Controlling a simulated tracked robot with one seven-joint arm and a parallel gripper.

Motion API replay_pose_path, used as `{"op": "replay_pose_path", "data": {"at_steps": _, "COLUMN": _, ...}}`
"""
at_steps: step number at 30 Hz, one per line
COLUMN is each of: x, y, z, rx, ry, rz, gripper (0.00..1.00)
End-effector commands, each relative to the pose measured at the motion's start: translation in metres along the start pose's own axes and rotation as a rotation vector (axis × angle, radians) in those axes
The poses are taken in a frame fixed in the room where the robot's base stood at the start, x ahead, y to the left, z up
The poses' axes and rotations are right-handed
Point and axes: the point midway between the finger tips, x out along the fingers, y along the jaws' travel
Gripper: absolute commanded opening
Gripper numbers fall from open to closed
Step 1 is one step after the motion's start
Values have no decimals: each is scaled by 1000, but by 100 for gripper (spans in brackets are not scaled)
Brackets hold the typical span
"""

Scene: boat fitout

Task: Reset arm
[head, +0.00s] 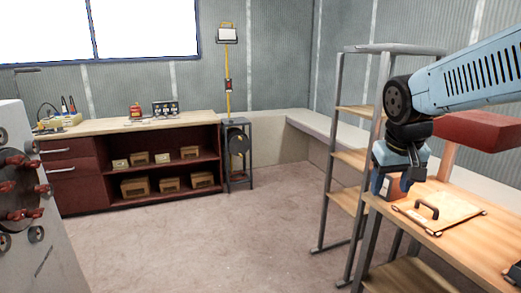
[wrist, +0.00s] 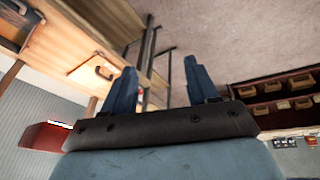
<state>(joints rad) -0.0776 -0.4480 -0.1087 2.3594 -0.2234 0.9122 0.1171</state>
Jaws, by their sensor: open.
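My gripper (head: 397,184) hangs from my blue arm at the right of the head view, in front of the wooden bench (head: 455,243). It points downward near the bench's left edge. In the wrist view my gripper (wrist: 160,82) shows two blue fingers spread apart with nothing between them. A flat wooden panel with a dark handle (head: 440,212) lies on the bench to the right of my gripper. My gripper appears apart from the panel. A small dark box (head: 393,190) shows just behind the fingers, partly hidden.
A metal shelf rack (head: 350,160) stands left of the bench, close to my arm. A red block-like object (head: 480,130) is behind my arm. A dark red cabinet (head: 75,180) with small boxes stands along the back wall. The middle floor is clear.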

Motion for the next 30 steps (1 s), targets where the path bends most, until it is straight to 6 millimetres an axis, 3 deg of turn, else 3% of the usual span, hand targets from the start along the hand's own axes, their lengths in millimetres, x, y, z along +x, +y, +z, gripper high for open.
{"op": "replay_pose_path", "data": {"at_steps": 6, "x": -27, "y": -21, "z": 42, "rx": 3, "ry": 88, "rz": -76, "gripper": 59}}
{"op": "replay_pose_path", "data": {"at_steps": 12, "x": -40, "y": -37, "z": 70, "rx": 0, "ry": 145, "rz": -122, "gripper": 59}}
{"op": "replay_pose_path", "data": {"at_steps": 18, "x": -44, "y": -43, "z": 80, "rx": -2, "ry": 167, "rz": -138, "gripper": 59}}
{"op": "replay_pose_path", "data": {"at_steps": 30, "x": -44, "y": -44, "z": 81, "rx": -2, "ry": 168, "rz": -139, "gripper": 59}}
